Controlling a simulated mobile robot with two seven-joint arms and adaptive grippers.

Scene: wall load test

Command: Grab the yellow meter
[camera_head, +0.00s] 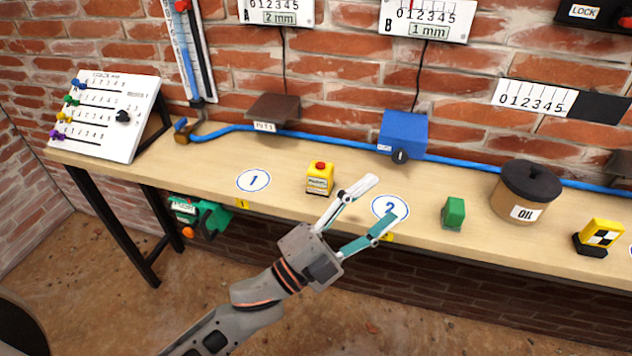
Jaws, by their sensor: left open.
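A small yellow meter (319,182) with a red top and a pale label stands upright on the wooden bench, between the marked circle 1 and circle 2. My left gripper (386,196) comes in from the lower middle with its two fingers spread open and nothing between them. Its fingertips are to the right of the meter, in front of circle 2 in the picture. The white finger is the nearer one to the meter and appears apart from it. My right gripper is not in view.
On the wooden bench (225,155), circle 1 (253,181) is bare. A green block (454,213), an oil pot (526,192) and a yellow-black block (600,237) stand to the right. A blue box (403,134) and a blue hose (345,144) lie behind. A slanted panel (105,115) is at left.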

